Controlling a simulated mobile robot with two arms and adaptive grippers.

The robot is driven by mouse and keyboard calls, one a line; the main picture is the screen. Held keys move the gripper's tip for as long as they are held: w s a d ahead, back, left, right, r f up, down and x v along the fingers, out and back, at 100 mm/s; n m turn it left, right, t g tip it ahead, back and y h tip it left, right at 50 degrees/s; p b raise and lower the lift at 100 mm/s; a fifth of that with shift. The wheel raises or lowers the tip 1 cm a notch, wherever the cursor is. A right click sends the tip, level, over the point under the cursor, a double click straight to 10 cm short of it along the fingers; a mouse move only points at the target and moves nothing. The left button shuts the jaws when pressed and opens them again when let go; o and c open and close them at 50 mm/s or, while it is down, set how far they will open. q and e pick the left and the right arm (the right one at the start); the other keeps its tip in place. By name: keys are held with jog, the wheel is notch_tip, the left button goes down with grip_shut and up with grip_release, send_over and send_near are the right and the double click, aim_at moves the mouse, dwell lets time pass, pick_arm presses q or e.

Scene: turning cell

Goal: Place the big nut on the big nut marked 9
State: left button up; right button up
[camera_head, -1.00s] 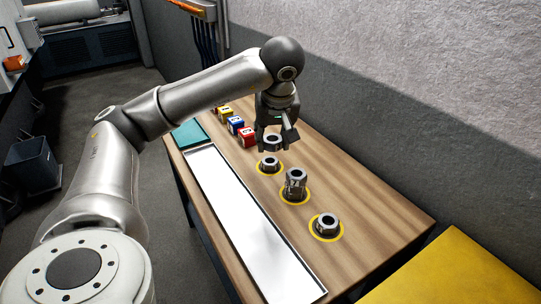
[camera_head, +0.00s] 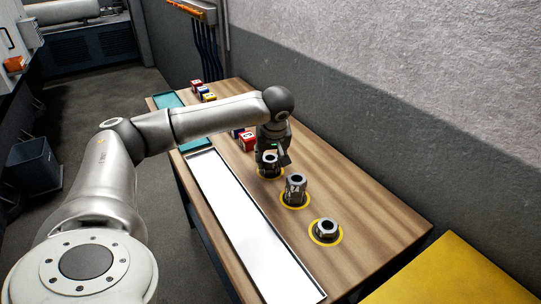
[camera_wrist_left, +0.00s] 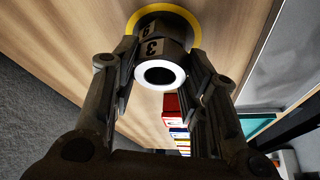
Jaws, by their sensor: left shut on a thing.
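My left gripper (camera_head: 270,161) is shut on a grey metal big nut (camera_head: 269,158) over the farthest yellow ring (camera_head: 261,175). In the left wrist view the held nut (camera_wrist_left: 152,48) sits between both fingers, with a mark like a 3 and a pale rim round its hole. Directly beneath it, in line, is another big nut (camera_wrist_left: 149,29) with a mark that looks like a 9, standing inside the yellow ring. The two look stacked; whether they fully touch is hard to tell. In the head view the fingers mostly hide the lower nut. My right gripper is out of view.
A taller nut stack (camera_head: 295,189) stands in the middle ring, close by, and a single nut (camera_head: 326,228) in the nearest ring. Numbered cubes (camera_head: 248,142) lie behind my gripper. A long bright tray (camera_head: 240,220) runs along the left table edge. The right side of the table is clear.

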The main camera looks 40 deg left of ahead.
pick_arm(q)
jog(key=shift+f, duration=0.15)
jog(key=o, duration=1.1)
jog(key=shift+o, duration=0.2)
jog(key=shift+r, duration=0.3)
jog(key=v, duration=1.2)
jog(key=shift+b, duration=0.3)
jog(key=shift+f, duration=0.1)
